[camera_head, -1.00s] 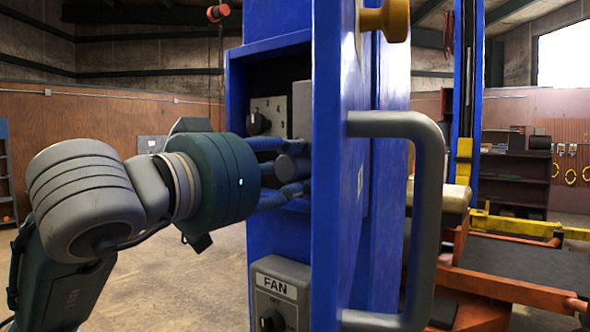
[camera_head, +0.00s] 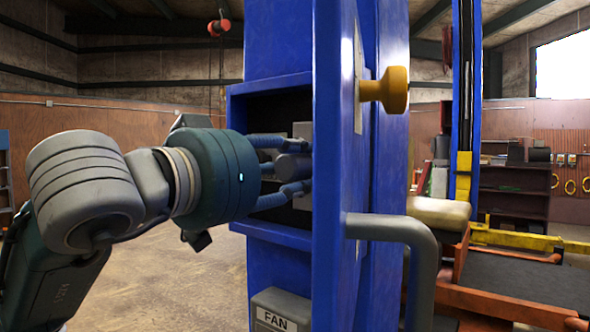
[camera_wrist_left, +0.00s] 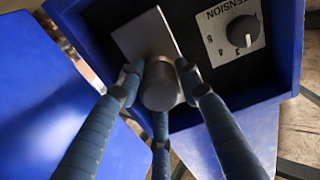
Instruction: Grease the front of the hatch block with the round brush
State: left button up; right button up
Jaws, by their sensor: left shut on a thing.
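My left gripper (camera_head: 283,165) reaches from the left into the open blue cabinet in the column. Its three blue fingers are shut on a short grey cylinder, which I take for the round brush (camera_wrist_left: 158,90); it shows partly between the fingers in the head view (camera_head: 292,166). A flat grey plate, apparently the front of the hatch block (camera_wrist_left: 144,36), stands right behind the cylinder. The cylinder's far end is hidden, so I cannot tell whether it touches the plate. Part of the block shows at the cabinet's right in the head view (camera_head: 302,131). My right gripper is not in view.
The blue column (camera_head: 335,250) hides the cabinet's right side. A yellow knob (camera_head: 387,90) and a grey bent handle (camera_head: 425,255) stick out from it. A TENSION dial panel (camera_wrist_left: 232,30) is beside the plate. A FAN box (camera_head: 278,312) sits below. The floor at left looks clear.

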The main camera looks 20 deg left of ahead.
pick_arm(q)
jog(key=shift+r+p, duration=2.45)
jog(key=shift+r, duration=1)
jog(key=shift+w, duration=0.1)
jog(key=shift+f, duration=0.15)
